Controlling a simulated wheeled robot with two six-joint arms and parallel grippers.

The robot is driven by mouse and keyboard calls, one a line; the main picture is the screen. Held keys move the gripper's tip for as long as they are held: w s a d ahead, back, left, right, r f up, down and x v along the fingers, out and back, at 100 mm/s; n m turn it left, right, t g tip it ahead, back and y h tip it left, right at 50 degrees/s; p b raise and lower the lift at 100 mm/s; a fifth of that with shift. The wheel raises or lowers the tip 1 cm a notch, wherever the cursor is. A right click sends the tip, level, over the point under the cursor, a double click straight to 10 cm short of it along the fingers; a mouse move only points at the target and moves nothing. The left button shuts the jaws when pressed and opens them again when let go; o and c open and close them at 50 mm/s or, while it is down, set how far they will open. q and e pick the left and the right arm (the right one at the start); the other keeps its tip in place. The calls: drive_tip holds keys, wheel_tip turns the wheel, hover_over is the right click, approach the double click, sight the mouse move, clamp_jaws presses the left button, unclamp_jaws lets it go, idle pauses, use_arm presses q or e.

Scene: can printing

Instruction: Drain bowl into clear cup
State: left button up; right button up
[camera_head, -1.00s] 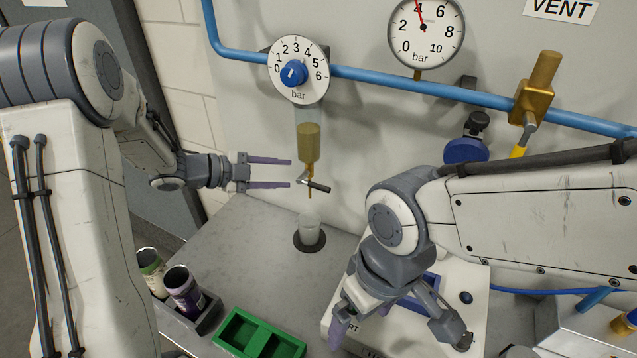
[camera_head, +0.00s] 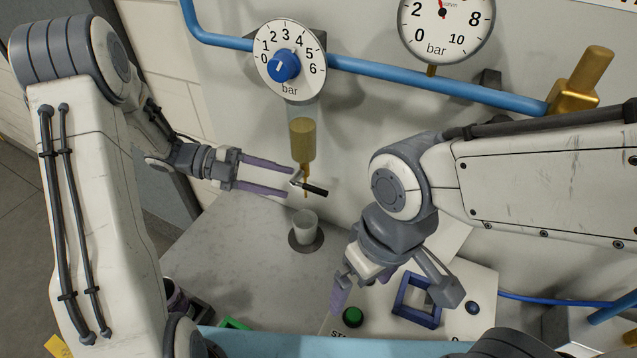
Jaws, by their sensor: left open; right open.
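The clear bowl (camera_head: 302,139) hangs under the dial regulator, holding amber liquid with a clear band above it. Below it is a brass drain with a black-handled lever (camera_head: 313,189), slanting down to the right. The clear cup (camera_head: 305,228) stands upright on a dark round pad below the drain; I cannot tell if it holds liquid. My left gripper (camera_head: 290,180) is open, its purple fingertips just left of the lever, at or very near the valve; contact is unclear. My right gripper (camera_head: 345,285) is open above the panel, partly hidden by its own wrist.
A white panel with a green button (camera_head: 352,317), a blue square frame (camera_head: 418,301) and a dark blue button (camera_head: 472,308) lies at the lower right. A blue pipe (camera_head: 440,84) crosses the wall. A green tray (camera_head: 234,324) shows at the bottom. The grey bench left of the cup is clear.

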sight(309, 189)
use_arm(q)
drive_tip(key=p+x, duration=0.3)
drive_tip(key=x, duration=0.4)
drive_tip(key=shift+s+d+f, duration=0.1)
drive_tip(key=shift+d, duration=0.15)
drive_tip(key=shift+d+f, duration=0.2)
drive_tip(key=shift+d, duration=0.2)
clamp_jaws()
idle(0.8)
